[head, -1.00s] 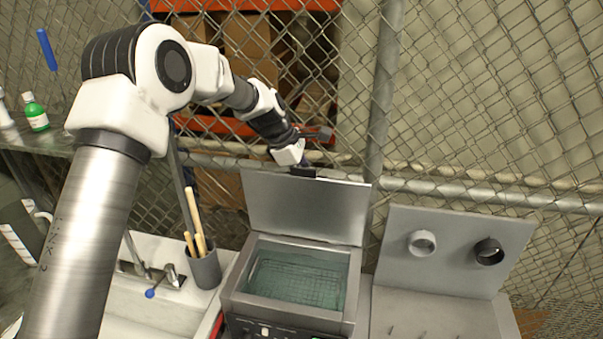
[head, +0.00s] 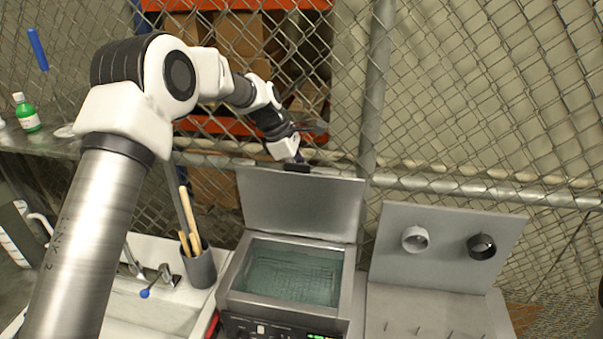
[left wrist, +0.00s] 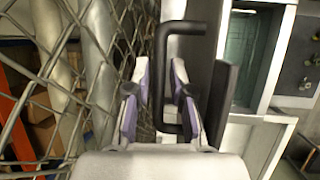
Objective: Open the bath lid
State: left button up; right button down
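The bath (head: 292,272) is a metal box with clear greenish liquid and a wire basket inside. Its grey lid (head: 299,205) stands raised, roughly upright, at the back, and the bath's top is uncovered. The lid's black handle (head: 299,167) is at its upper edge; it shows in the left wrist view as a dark bar (left wrist: 161,85). My left gripper (head: 298,160) is at this handle. In the left wrist view its fingers (left wrist: 160,85) are apart, with the handle bar between them and gaps visible. My right gripper is not in view.
A chain-link fence (head: 460,90) stands close behind the bath. A sink (head: 150,290) and a grey cup (head: 200,267) with wooden sticks are at left. A grey panel (head: 447,245) with two round holders stands at right.

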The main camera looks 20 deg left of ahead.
pick_arm(q)
jog(key=v, duration=1.2)
jog(key=shift+s, duration=0.15)
